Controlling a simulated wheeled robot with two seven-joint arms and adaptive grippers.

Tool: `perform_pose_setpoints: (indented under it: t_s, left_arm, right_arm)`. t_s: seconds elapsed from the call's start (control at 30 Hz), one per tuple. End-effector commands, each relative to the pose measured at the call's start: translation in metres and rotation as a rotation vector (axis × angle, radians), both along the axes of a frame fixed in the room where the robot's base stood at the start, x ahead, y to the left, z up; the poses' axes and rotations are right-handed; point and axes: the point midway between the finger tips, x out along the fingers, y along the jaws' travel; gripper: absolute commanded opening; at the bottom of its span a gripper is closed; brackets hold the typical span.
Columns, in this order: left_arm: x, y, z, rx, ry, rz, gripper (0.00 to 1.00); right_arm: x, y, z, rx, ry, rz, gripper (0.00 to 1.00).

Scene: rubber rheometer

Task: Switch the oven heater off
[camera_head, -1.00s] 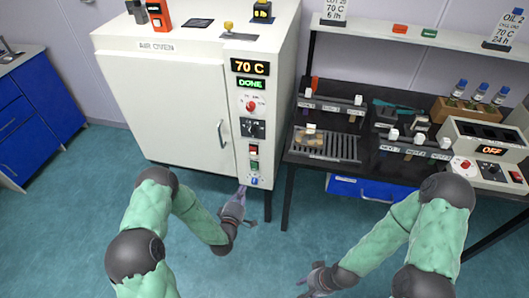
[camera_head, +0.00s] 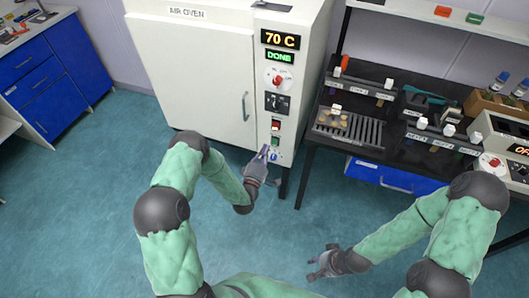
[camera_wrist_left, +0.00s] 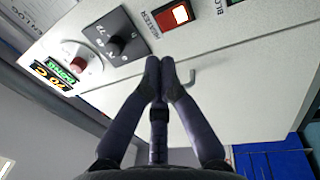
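The white air oven (camera_head: 190,75) has a control panel on its right side, with displays reading 70 C and DONE. Its heater switch (camera_head: 276,126) is a red rocker, lit bright red in the left wrist view (camera_wrist_left: 172,15) beside the label HEATER. The green blower switch (camera_head: 276,141) is just below it. My left gripper (camera_head: 265,152) is in front of the lower panel, below and left of the heater switch. In the left wrist view its fingertips (camera_wrist_left: 160,66) are together and empty, apart from the switch. My right gripper (camera_head: 314,268) is empty over the floor, its fingers spread.
A red knob (camera_head: 278,81) and a black dial (camera_head: 277,102) are above the switches. The oven door handle (camera_head: 246,106) stands out left of the panel. A black bench (camera_head: 400,155) with sample racks and an instrument stands to the right. The floor in front is clear.

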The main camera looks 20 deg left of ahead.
Motion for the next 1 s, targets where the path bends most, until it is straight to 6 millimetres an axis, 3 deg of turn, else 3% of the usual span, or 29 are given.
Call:
perform_pose_setpoints:
  t_s: [0.3,0.5,0.7,1.0]
  left_arm:
    - [0.06,-0.003,0.007,0.0,-0.003,-0.001,0.0]
    - [0.088,-0.004,0.011,0.0,-0.002,0.0,0.0]
    - [0.101,-0.004,0.013,-0.001,0.002,0.0,0.0]
    - [0.103,-0.004,0.014,-0.001,0.001,0.001,0.0]
  right_arm:
    - [0.0,0.0,-0.015,0.0,0.0,0.0,0.4]
    - [0.0,0.0,-0.022,0.0,0.0,0.0,0.4]
    - [0.0,0.0,-0.025,0.0,0.0,0.0,0.4]
    - [0.0,0.0,-0.025,0.0,0.0,0.0,0.4]
